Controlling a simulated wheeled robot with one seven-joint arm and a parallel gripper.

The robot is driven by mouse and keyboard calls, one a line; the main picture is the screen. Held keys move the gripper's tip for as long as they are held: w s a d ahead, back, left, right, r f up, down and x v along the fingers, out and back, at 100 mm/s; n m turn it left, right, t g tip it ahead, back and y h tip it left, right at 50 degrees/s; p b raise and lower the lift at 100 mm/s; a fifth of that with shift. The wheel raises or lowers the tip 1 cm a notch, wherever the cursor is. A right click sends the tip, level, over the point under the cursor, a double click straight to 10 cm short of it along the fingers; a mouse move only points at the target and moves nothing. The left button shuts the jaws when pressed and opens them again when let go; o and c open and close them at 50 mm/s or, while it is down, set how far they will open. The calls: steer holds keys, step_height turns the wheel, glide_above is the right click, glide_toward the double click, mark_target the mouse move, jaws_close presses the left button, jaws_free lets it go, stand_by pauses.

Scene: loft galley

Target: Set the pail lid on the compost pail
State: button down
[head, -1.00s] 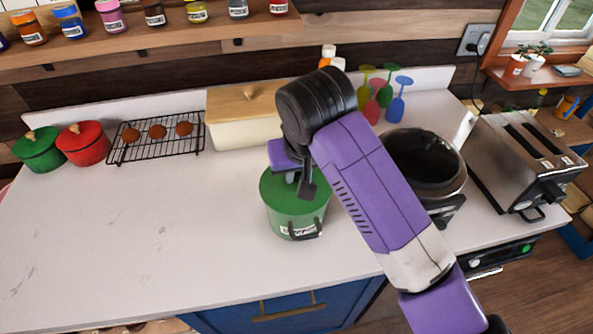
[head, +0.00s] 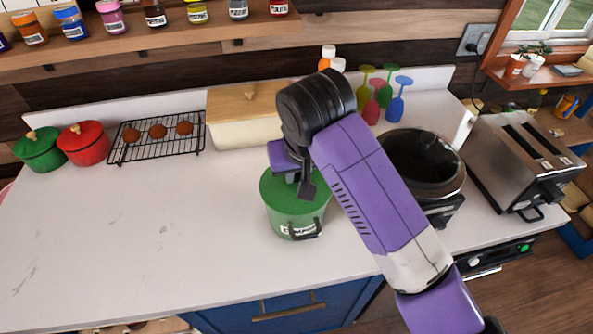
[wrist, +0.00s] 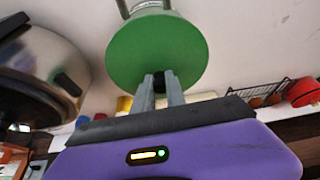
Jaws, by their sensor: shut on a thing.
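The green compost pail (head: 292,222) stands upright on the white counter, with a dark handle and a label on its front. It shows behind the lid in the wrist view (wrist: 148,5). The green pail lid (head: 270,184) is over the pail's top, roughly level; I cannot tell whether it is fully seated. In the wrist view the lid (wrist: 150,50) is a round green disc with a dark knob. My gripper (wrist: 160,84) is shut on that knob. In the head view my gripper (head: 300,186) is above the lid, and my wrist hides part of it.
A black-lined cooker (head: 425,160) stands close on the right, with a toaster (head: 525,160) beyond. A cream bread bin (head: 240,133) and a cooling rack (head: 155,150) stand behind. Colored goblets (head: 385,95) are at the back. The counter's left front is clear.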

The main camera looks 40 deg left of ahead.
steer(key=shift+f, duration=0.1)
stand_by(0.7)
steer(key=c, duration=0.8)
jaws_free()
steer(key=shift+r+p, duration=2.2)
steer(key=shift+r, duration=1.35)
steer(key=shift+a, duration=0.1)
